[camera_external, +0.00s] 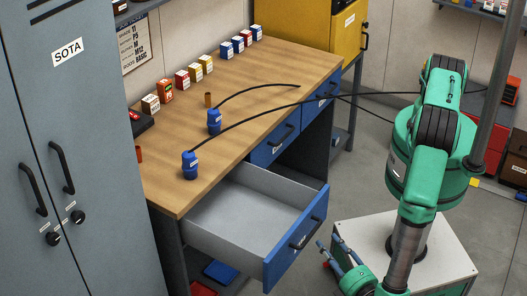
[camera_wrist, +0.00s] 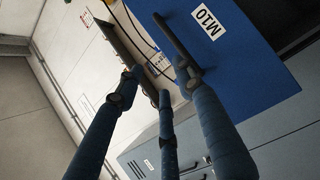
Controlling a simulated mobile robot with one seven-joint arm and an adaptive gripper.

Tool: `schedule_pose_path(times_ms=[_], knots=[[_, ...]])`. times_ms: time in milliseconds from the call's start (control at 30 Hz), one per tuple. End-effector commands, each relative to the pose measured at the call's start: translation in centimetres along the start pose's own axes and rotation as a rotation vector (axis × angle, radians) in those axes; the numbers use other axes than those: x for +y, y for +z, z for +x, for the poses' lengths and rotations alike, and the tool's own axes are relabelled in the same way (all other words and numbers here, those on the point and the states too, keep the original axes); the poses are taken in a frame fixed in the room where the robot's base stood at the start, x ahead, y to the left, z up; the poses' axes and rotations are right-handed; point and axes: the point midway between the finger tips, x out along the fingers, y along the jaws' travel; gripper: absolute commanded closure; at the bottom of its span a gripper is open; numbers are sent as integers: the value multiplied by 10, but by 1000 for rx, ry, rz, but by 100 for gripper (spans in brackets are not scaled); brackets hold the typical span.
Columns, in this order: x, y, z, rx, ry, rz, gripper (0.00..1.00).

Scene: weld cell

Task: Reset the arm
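My gripper (camera_external: 331,248) is at the lower right of the external view, low in front of the open drawer (camera_external: 323,205). Its blue fingers are spread open with nothing between them; they also show in the wrist view (camera_wrist: 155,82). The drawer is blue-fronted, grey inside and empty. Its black handle (camera_external: 306,234) is close to the fingertips.
The wooden workbench (camera_external: 268,75) holds two blue bottles (camera_external: 190,165) with black cables and a row of small boxes (camera_external: 182,80). A grey SOTA cabinet (camera_external: 85,120) stands at left. A yellow cabinet (camera_external: 305,25) stands behind.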

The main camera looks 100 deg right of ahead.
Motion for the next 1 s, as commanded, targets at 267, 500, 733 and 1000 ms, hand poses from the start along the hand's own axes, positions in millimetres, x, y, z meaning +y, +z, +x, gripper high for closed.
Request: schedule_pose_path(times_ms=[267, 500, 733, 1000], knots=[[65, -12, 45, -128, -169, -57, 63], [116, -11, 84, -216, -323, -95, 63], [162, -2, 121, -280, -476, -114, 63], [212, 16, 162, -331, -657, -116, 63]])
